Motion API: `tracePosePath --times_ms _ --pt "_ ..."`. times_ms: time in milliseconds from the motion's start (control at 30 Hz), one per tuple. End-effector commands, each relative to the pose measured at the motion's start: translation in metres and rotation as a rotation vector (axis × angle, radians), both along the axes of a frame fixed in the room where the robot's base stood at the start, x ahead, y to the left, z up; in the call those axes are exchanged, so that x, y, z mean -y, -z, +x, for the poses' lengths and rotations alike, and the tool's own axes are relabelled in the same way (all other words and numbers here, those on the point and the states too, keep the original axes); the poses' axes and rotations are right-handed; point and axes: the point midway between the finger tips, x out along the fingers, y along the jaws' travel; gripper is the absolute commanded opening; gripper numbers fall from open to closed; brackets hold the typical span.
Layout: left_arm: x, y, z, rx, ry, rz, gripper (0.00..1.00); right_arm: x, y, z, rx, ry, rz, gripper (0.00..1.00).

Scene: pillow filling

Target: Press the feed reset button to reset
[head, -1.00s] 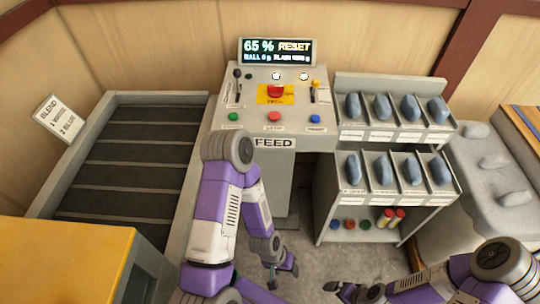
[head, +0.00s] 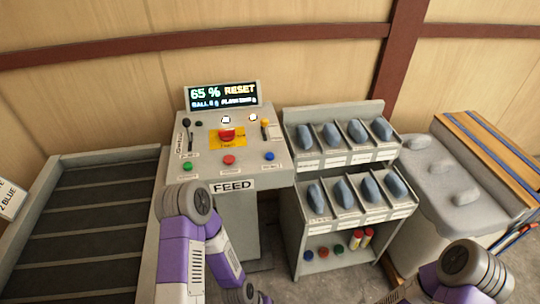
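The grey feed console (head: 270,182) stands at the centre left, with a FEED label (head: 233,186) on its front. Its lit screen (head: 222,96) reads 65 % RESET. Along the console's front edge are a green button (head: 187,166), a red button (head: 229,160) and a blue button (head: 269,156). Their small labels are too blurred to read. A large red knob (head: 226,137) sits on a yellow plate behind them. My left arm is in front of the console and bends down to the bottom edge. My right arm is at bottom right. Neither gripper's fingers show.
A black lever (head: 187,131) and a yellow-topped lever (head: 265,127) flank the knob. A dark conveyor (head: 90,225) lies left. A two-tier rack (head: 296,215) with blue-grey pieces stands right of the console. A grey padded bench (head: 440,205) is at the far right.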

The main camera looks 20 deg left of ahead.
Motion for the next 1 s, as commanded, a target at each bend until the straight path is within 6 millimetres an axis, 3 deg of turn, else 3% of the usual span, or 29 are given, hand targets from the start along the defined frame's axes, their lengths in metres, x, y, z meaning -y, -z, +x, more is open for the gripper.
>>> tracePosePath --times_ms 100,500,1000 --pt "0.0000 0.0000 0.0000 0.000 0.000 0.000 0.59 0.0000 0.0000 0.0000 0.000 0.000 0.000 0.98" --pt "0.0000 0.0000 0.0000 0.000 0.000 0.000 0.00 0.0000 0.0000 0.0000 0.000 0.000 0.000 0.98" --pt "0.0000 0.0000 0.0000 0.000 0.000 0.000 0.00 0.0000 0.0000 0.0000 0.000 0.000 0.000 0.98"
